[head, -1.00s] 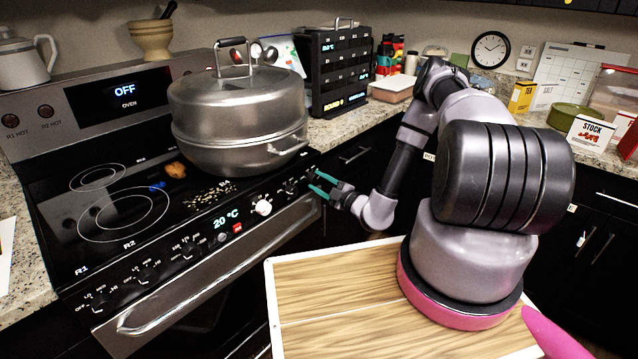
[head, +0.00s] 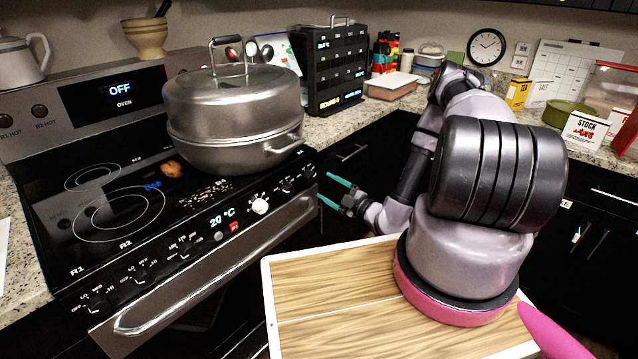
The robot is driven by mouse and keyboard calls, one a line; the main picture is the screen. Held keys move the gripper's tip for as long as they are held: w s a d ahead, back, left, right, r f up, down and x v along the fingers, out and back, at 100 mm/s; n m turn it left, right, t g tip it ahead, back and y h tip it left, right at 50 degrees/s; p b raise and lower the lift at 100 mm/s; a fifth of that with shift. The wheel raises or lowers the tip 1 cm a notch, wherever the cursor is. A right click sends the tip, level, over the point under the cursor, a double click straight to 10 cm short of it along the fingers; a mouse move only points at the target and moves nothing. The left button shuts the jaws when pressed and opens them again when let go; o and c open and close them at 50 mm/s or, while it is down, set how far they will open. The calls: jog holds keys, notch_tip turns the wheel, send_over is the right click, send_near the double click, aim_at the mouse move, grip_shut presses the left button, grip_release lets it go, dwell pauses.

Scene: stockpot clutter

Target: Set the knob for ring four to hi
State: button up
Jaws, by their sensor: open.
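The stove's front panel (head: 215,238) carries several black knobs and one white knob (head: 260,206). Two black knobs are at the panel's right end: one (head: 286,187) beside the white knob, the other (head: 308,172) at the far right corner. Their markings are too small to read, so I cannot tell which is ring four's or how it is set. The large steel pot (head: 235,115) covers the right rear cooktop. My gripper (head: 326,189), with teal fingers, is open and empty, just right of the far right knob and apart from it.
More black knobs (head: 140,275) are on the panel's left, above the oven handle (head: 215,275). Small scattered bits (head: 207,193) lie on the cooktop before the pot. A wooden board top (head: 335,290) is in front. Dark cabinets (head: 350,165) stand right of the stove.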

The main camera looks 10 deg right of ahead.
jog(key=v, duration=0.5)
jog(key=shift+w+r, duration=0.1)
jog(key=shift+r, duration=0.05)
